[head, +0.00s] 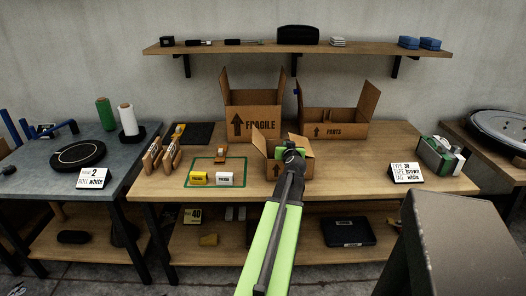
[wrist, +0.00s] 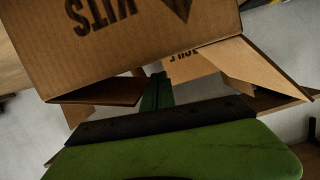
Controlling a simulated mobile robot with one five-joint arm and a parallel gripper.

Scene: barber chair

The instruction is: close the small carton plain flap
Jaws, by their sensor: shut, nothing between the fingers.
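The small carton (head: 303,168) stands on the wooden table, partly hidden behind my gripper (head: 288,152) in the head view. In the wrist view its front (wrist: 130,40) shows upside-down letters reading KITS and part of an arrow. A darker flap (wrist: 95,95) stands out at the left, and a lighter flap (wrist: 262,72) slants out at the right. I cannot tell which flap is the plain one. My gripper's narrow fingers (wrist: 158,90) are shut and empty, close to the carton's flaps. Whether they touch one is unclear.
The FRAGILE carton (head: 253,128) stands behind left with raised flaps, and the PARTS carton (head: 335,128) behind right. A green-outlined mat (head: 208,163) holds a yellow block (head: 198,178) and a white block (head: 226,179). The table's right part is mostly clear before a label card (head: 406,173).

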